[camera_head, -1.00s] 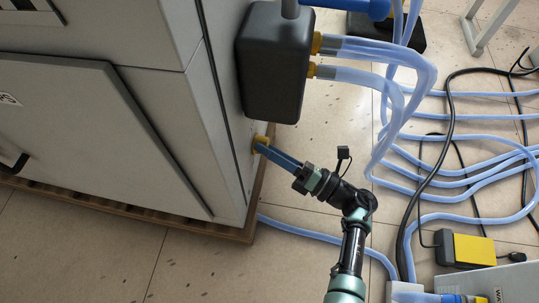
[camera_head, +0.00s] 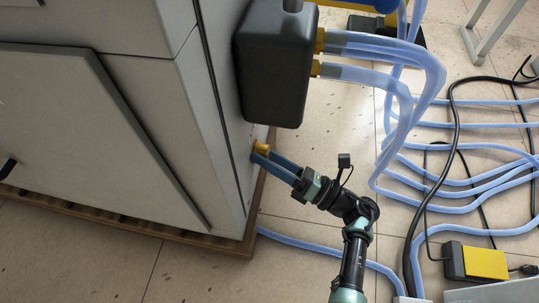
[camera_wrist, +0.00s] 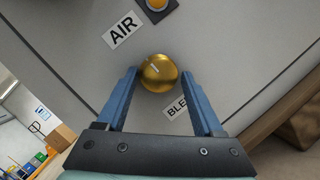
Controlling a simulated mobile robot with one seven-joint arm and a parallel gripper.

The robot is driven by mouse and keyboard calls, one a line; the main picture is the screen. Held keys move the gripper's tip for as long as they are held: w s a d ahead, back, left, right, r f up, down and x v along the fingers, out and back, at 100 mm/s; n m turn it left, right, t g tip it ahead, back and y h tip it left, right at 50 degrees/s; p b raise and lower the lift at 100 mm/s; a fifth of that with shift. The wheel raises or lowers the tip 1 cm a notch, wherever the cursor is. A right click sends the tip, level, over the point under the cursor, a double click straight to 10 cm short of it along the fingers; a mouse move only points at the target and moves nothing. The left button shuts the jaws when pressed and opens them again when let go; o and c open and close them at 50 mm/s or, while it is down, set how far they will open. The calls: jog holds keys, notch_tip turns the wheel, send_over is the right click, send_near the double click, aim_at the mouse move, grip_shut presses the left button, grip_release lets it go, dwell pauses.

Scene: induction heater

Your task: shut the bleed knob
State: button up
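The bleed knob is a round brass knob (camera_wrist: 158,73) on the grey cabinet side, beside a partly hidden label reading "BLE" (camera_wrist: 177,107). In the head view the knob (camera_head: 262,147) sits low on the cabinet, near its bottom edge. In the head view my gripper (camera_head: 262,160) reaches the cabinet from the lower right. The fingers do not appear to grip the knob.
A black box (camera_head: 275,65) with pale blue hoses (camera_head: 395,95) hangs above my arm. Hoses and cables cover the floor at right.

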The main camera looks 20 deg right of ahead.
jog(key=shift+o, duration=0.5)
jog(key=shift+d, duration=0.1)
jog(key=shift+s+r, duration=0.1)
jog(key=p+v, duration=0.1)
jog(key=v, duration=1.2)
